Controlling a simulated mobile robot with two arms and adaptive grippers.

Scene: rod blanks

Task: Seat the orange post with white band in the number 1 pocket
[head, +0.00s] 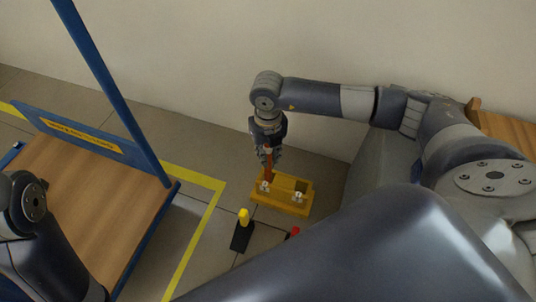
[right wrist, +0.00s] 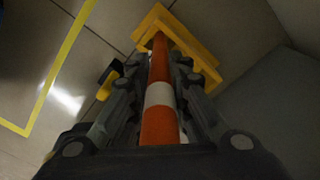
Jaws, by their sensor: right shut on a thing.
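The orange post with white band (right wrist: 159,95) is held lengthwise between the fingers of my right gripper (right wrist: 160,80), which is shut on it. It also shows in the head view (head: 268,165), roughly upright, below my right gripper (head: 267,150). Its lower end is at the left part of a yellow block (head: 283,206) on the floor. The block also shows in the right wrist view (right wrist: 205,55). It has a dark open pocket on its right and small white markers in front, too small to read. I cannot tell how deep the post sits. My left gripper is out of view.
A yellow-and-black object (head: 242,234) stands on the floor in front of the block, with a red piece (head: 294,232) partly hidden by my arm. A blue-framed cart with a wooden deck (head: 95,185) is at the left. A wall is behind the block.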

